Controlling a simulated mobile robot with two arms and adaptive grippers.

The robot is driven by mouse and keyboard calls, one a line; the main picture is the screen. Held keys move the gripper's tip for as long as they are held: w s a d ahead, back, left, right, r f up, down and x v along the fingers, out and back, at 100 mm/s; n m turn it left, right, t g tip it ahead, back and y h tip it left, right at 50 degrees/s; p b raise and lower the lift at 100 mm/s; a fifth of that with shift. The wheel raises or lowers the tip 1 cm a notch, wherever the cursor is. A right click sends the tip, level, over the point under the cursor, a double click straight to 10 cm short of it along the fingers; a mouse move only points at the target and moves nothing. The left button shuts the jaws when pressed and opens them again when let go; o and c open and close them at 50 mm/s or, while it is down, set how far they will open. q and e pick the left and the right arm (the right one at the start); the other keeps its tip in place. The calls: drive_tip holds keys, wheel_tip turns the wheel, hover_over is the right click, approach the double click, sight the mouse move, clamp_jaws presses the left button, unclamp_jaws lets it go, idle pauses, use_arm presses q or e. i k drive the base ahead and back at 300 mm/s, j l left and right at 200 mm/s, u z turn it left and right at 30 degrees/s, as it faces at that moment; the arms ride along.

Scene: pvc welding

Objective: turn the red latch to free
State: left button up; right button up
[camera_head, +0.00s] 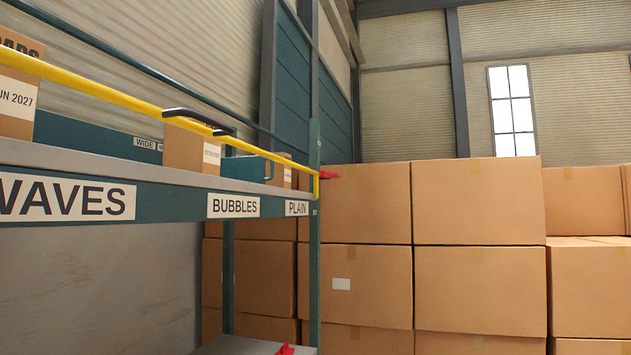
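A red latch (328,175) sits at the right end of the yellow bar (236,142), at the corner post of the teal shelf rack. It looks small and its handle points to the right. A second red piece (285,350) shows at the bottom edge on a lower shelf, partly cut off. Two dark handles (198,121) are fixed along the yellow bar. Neither of my grippers is in view.
The rack's upper shelf (160,174) carries boxes (190,148) behind the bar, with labels reading WAVES, BUBBLES and PLAIN. Large stacked cartons (478,202) stand behind and right of the rack. A window (511,112) is in the back wall.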

sight(323, 175)
drive_tip(key=i+l+z, duration=0.1)
drive_tip(key=i+l, duration=0.15)
drive_tip(key=i, duration=0.35)
drive_tip(key=i+l+z, duration=0.1)
drive_tip(key=i, duration=0.5)
drive_tip(key=i+l, duration=0.2)
drive_tip(key=i, duration=0.4)
drive_tip(key=i+l+z, duration=0.15)
drive_tip(key=i, duration=0.45)
